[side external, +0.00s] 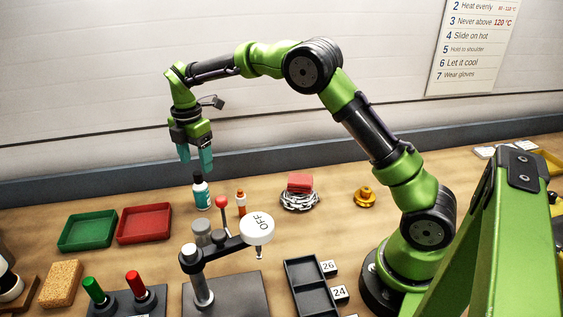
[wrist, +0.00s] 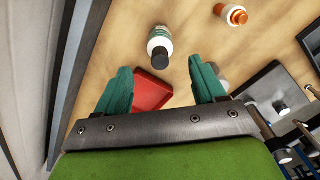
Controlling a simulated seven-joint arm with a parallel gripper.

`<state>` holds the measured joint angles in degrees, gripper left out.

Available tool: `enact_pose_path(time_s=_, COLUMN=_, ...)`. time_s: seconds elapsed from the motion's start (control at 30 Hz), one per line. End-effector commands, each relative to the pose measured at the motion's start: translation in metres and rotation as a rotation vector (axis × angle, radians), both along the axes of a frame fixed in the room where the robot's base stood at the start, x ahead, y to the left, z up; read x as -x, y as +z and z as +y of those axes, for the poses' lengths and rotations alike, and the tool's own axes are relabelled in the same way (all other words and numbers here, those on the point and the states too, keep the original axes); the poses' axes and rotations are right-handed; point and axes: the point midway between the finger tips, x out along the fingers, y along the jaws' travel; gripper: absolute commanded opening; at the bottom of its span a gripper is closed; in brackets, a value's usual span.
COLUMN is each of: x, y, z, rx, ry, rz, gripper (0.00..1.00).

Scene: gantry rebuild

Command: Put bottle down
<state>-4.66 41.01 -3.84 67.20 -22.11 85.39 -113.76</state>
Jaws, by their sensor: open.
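The bottle (side external: 201,192) is teal and white with a black cap. It stands upright on the wooden table in the side view, and it also shows in the wrist view (wrist: 159,42). My gripper (side external: 196,160) has teal fingers and is above the bottle, pointing down. The fingers are apart and nothing is between them; in the wrist view my gripper (wrist: 163,88) shows a wide gap with the bottle's cap beyond it. The fingertips look close above the cap in the side view, apart from it.
A small orange-and-white bottle (side external: 241,203) stands right of the bottle. A red tray (side external: 145,224) and a green tray (side external: 88,231) lie to the left. A lever stand with an OFF disc (side external: 257,226) is in front. A brass piece (side external: 365,196) sits farther right.

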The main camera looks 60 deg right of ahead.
Motion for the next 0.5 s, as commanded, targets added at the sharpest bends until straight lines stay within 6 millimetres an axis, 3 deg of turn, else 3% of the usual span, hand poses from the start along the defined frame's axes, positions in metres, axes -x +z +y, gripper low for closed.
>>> enact_pose_path(time_s=0.27, x=0.004, y=0.032, z=0.000, rx=-0.006, ry=-0.033, rz=-0.014, gripper=0.69)
enact_pose_path(time_s=0.37, x=0.018, y=0.054, z=-0.001, rx=-0.025, ry=-0.143, rz=-0.050, gripper=0.69)
enact_pose_path(time_s=0.5, x=0.059, y=0.097, z=-0.001, rx=-0.089, ry=-0.425, rz=-0.130, gripper=0.69)
